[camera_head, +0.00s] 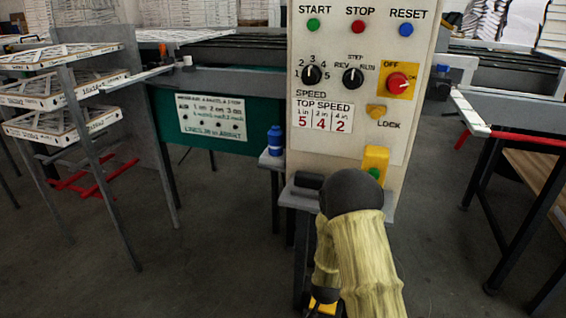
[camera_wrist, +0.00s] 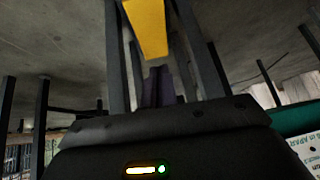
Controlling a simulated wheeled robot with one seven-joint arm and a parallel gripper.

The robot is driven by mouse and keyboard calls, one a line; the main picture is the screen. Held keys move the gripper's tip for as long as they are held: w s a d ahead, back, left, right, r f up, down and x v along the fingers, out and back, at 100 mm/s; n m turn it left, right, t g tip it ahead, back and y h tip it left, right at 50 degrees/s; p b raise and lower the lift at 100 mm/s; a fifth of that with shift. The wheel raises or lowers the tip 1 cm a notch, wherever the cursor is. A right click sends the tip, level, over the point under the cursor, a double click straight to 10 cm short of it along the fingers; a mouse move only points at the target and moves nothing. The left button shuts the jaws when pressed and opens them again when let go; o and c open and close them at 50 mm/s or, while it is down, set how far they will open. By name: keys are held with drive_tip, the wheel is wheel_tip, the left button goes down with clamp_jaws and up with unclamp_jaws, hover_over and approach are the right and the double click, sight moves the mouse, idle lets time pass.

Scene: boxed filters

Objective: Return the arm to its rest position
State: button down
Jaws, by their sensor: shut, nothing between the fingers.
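My arm (camera_head: 362,255), in a pale yellow sleeve with a dark rounded joint, is bent in front of the control panel (camera_head: 385,70) and reaches down to the bottom of the head view. The end of my gripper shows there only in part, dark with a bit of yellow. In the wrist view my gripper (camera_wrist: 150,40) shows as a dark body with a yellow part ahead of it. It is shut and holds nothing.
The panel has a shelf with a yellow button box (camera_head: 375,160). A blue bottle (camera_head: 275,140) stands left of it. Racks with white-framed filters (camera_head: 60,90) are at left. A conveyor with dark legs (camera_head: 520,200) is at right.

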drive_tip(key=s+d+r+n+g+y+p, duration=0.1)
drive_tip(key=s+d+r+n+g+p, duration=0.15)
drive_tip(key=s+r, duration=0.95)
drive_tip(key=s+d+r+n+g+p, duration=0.15)
drive_tip(key=s+r+p, duration=0.25)
drive_tip(key=s+r, duration=0.85)
drive_tip(key=w+r+p, duration=0.2)
drive_tip(key=r+p, duration=1.7)
drive_tip(key=r, duration=0.1)
drive_tip(key=w+r+m+p, duration=0.1)
drive_tip(key=w+r+p, duration=0.1)
drive_tip(key=r+p, duration=1.6)
wheel_tip(320, 180, up, 3)
drive_tip(key=shift+a+g+p, duration=0.3)
drive_tip(key=shift+a+p, duration=0.05)
drive_tip(key=shift+a, duration=0.1)
drive_tip(key=shift+w, duration=0.15)
